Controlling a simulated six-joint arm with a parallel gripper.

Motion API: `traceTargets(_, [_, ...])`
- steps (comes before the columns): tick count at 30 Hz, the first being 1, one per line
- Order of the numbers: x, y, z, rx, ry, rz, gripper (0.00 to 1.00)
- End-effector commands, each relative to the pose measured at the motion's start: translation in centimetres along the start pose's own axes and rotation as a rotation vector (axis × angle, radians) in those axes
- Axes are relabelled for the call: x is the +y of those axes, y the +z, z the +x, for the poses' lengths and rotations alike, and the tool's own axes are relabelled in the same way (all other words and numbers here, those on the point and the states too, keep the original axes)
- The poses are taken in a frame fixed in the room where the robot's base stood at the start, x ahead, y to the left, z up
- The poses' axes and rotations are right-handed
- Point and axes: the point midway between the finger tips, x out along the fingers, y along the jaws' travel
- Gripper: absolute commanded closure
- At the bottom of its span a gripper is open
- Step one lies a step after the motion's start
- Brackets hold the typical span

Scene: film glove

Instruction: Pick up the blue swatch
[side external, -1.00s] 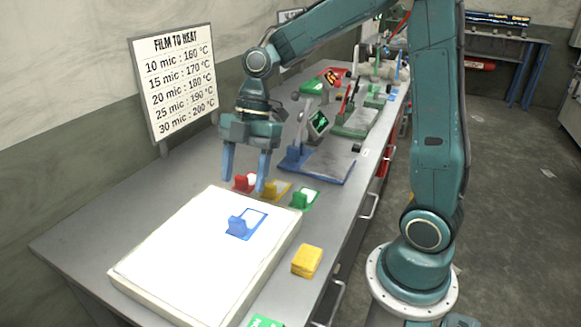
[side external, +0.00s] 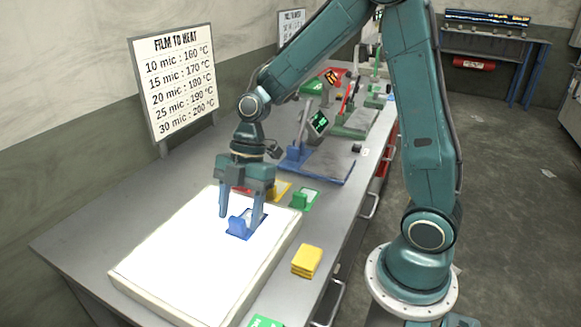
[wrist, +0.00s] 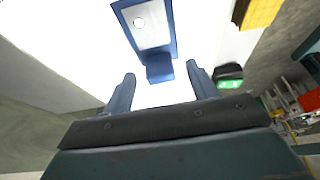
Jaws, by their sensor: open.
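The blue swatch (side external: 240,225) lies on the white lit panel (side external: 165,268), near its far right corner. It is a flat blue frame with a pale window and an upright blue block at one end. My gripper (side external: 239,215) is open and points down over the swatch, with its fingers close around or beside the block; the side view does not settle which.
Red, yellow (side external: 280,191) and green (side external: 305,199) swatches lie on the grey bench behind the panel, the red one partly hidden by my gripper. A yellow block (side external: 306,261) sits right of the panel. A blue-based device (side external: 315,165) stands farther back. The panel's near part is clear.

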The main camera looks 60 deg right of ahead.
Motion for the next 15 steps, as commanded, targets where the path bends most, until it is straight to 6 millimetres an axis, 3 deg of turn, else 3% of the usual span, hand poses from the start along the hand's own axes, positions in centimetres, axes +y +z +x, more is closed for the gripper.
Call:
traceTargets(6, [0.0,0.0,1.9,-0.001,-0.001,-0.001,0.42])
traceTargets(15, [0.0,0.0,2.1,-0.001,0.000,-0.001,0.42])
